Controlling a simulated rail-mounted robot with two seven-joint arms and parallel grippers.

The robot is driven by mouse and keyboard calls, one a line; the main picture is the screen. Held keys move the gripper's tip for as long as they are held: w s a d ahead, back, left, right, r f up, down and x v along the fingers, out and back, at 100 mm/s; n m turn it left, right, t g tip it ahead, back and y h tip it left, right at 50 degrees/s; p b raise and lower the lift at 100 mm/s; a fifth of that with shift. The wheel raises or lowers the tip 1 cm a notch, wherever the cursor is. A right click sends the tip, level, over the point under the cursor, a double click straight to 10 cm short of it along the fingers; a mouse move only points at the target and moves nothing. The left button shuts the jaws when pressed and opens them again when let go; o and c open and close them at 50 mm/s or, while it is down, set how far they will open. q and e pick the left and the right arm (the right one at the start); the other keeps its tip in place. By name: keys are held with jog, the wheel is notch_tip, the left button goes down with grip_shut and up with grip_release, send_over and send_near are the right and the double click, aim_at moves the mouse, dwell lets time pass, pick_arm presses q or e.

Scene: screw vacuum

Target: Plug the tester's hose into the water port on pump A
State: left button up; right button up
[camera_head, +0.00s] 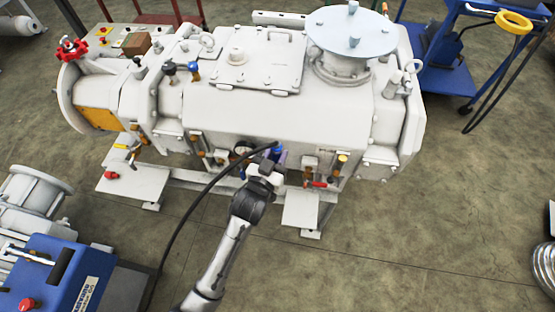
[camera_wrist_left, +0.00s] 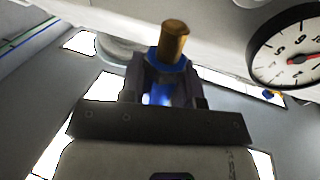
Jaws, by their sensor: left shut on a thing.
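A large white pump (camera_head: 225,105) fills the middle of the head view. My left gripper (camera_head: 270,160) is at its lower front side, shut on the hose's end. The black hose (camera_head: 196,200) runs from the gripper in a curve down to the lower left. In the left wrist view, a blue fitting with a brass tip (camera_wrist_left: 173,40) stands up between the fingers of my left gripper (camera_wrist_left: 163,80). I cannot tell whether the brass tip touches a port. The water port cannot be picked out among the pump's fittings. My right gripper is out of view.
A pressure gauge (camera_wrist_left: 290,58) is close at the right in the left wrist view. Brass fittings and a red-handled valve (camera_head: 318,184) line the pump's front. A blue machine (camera_head: 55,275) stands at lower left.

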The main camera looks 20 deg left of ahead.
pick_arm(q)
jog(key=shift+f, duration=0.15)
jog(key=shift+p, duration=0.55)
jog(key=shift+f+b, duration=1.1)
jog(key=shift+f, duration=0.75)
jog(key=shift+f+b, duration=0.55)
jog(key=shift+f, duration=0.5)
jog(key=shift+p, duration=0.4)
